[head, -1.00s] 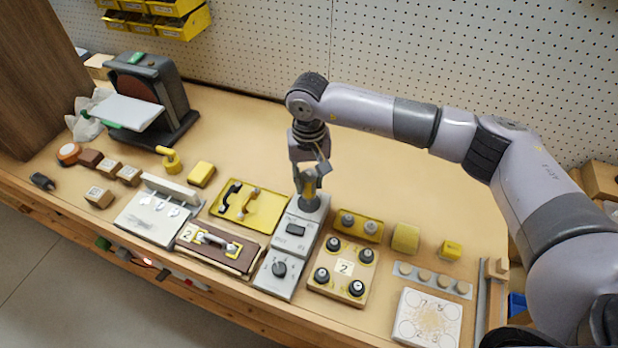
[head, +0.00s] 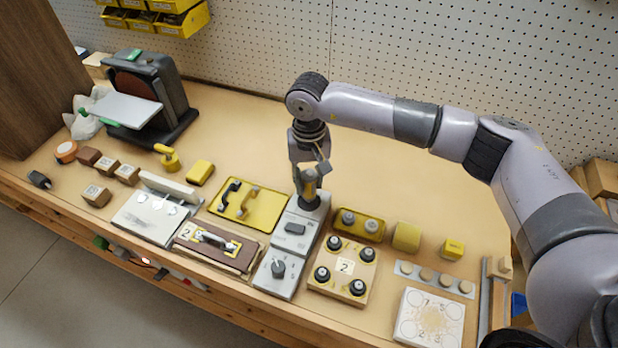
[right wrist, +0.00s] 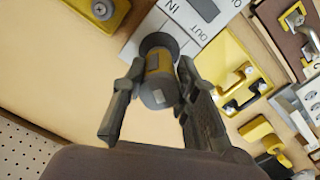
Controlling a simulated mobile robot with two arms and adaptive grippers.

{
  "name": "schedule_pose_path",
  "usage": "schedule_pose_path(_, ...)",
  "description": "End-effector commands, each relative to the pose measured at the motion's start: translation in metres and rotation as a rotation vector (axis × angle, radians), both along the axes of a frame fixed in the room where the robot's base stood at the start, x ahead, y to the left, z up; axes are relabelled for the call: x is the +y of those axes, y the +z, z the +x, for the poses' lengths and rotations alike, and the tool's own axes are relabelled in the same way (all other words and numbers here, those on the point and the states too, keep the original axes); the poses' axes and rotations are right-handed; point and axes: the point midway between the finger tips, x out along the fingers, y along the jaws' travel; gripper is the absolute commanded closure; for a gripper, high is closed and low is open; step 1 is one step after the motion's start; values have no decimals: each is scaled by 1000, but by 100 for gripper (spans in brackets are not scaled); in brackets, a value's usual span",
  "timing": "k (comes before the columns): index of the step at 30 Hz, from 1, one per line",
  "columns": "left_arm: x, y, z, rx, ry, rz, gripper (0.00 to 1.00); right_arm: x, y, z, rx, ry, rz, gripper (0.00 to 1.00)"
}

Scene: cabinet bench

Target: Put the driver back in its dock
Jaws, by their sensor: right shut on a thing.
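The driver (right wrist: 158,78) is a dark grey and yellow cylinder with a wide dark collar at its far end. It also shows in the head view (head: 309,188), upright at the back end of a light grey panel. This panel, apparently the dock (head: 299,215), carries IN and OUT lettering in the right wrist view (right wrist: 192,28). My right gripper (right wrist: 158,82) is shut on the driver, one finger on each side. The collar (right wrist: 157,42) meets the panel's end; whether it is fully seated I cannot tell. My left gripper is not in view.
A knob panel (head: 268,281) adjoins the dock in front. A yellow tray with a dark handle (head: 262,213) lies to the left, and a wooden board with several black knobs (head: 343,288) to the right. The bench behind the dock is clear up to the pegboard (head: 400,50).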

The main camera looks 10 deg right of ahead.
Motion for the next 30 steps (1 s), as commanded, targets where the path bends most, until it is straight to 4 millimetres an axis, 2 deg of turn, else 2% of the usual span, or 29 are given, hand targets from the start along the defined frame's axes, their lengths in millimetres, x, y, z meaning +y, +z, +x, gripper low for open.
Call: schedule_pose_path(30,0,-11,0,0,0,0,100,0,-8,0,-1,0,1,100)
